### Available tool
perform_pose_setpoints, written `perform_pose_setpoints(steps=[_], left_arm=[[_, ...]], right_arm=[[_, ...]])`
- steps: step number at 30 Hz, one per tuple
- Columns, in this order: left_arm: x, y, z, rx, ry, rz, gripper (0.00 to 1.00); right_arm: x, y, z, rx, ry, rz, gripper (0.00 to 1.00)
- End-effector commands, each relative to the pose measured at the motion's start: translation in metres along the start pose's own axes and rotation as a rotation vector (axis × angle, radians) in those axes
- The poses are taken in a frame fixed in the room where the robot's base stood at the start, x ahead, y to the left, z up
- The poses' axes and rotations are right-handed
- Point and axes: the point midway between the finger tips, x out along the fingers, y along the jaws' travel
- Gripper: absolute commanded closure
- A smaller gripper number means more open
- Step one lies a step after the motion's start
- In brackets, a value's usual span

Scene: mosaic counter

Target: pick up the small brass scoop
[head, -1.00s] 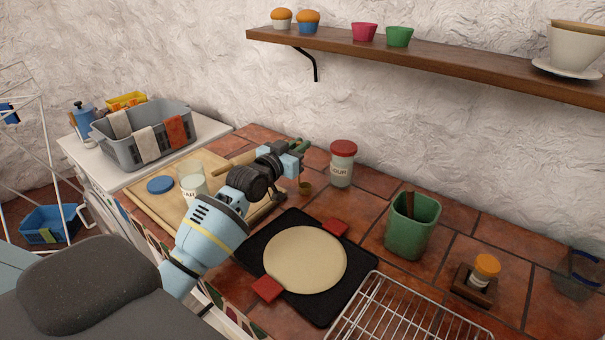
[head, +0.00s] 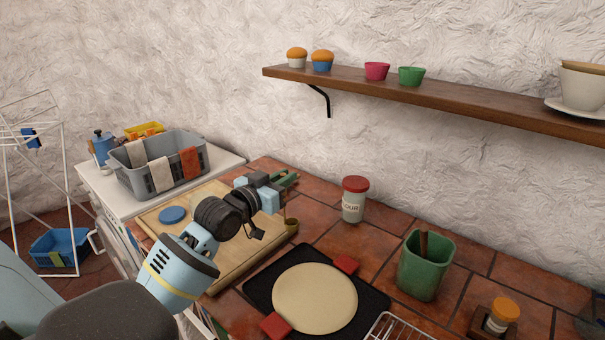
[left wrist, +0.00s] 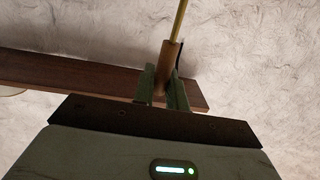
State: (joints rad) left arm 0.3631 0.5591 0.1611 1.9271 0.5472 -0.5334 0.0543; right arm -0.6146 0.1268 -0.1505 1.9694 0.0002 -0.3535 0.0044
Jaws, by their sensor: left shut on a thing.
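The small brass scoop shows its little bowl (head: 291,225) in the head view, just below my left gripper (head: 285,181) near the cutting board's right edge. In the left wrist view its wooden handle (left wrist: 170,65) stands between the green fingers of my left gripper (left wrist: 163,85), which are shut on it. A thin brass shaft (left wrist: 180,20) runs from the handle to the top of that view. The bowl is outside the wrist view. I cannot tell how high the bowl is above the counter. My right gripper does not show.
A flour jar (head: 353,205) with a red lid stands right of the gripper. A black mat (head: 261,292) bears a round pale disc (head: 315,298). A green pot (head: 425,268) stands further right. A cutting board (head: 160,223) bears a blue lid (head: 173,214). A shelf (head: 460,100) hangs above.

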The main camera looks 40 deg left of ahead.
Motion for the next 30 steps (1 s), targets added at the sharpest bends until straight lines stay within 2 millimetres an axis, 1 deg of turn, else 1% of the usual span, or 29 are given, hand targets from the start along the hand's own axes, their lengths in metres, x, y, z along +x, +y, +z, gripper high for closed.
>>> perform_pose_setpoints(steps=[1,6,12,18,30], left_arm=[[-0.013,-0.003,0.002,0.004,-0.004,0.0,1.0],[-0.043,-0.009,-0.002,0.002,-0.003,0.0,1.0],[-0.063,-0.014,-0.005,0.001,-0.001,0.0,1.0],[-0.07,-0.015,-0.007,0.0,0.001,0.0,1.0],[-0.07,-0.015,-0.007,0.0,0.002,0.0,1.0]], right_arm=[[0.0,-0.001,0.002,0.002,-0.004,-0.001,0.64],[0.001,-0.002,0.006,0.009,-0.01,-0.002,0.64],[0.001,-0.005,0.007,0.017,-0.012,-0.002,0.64],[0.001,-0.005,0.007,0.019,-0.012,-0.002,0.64],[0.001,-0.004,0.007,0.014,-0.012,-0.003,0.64]])
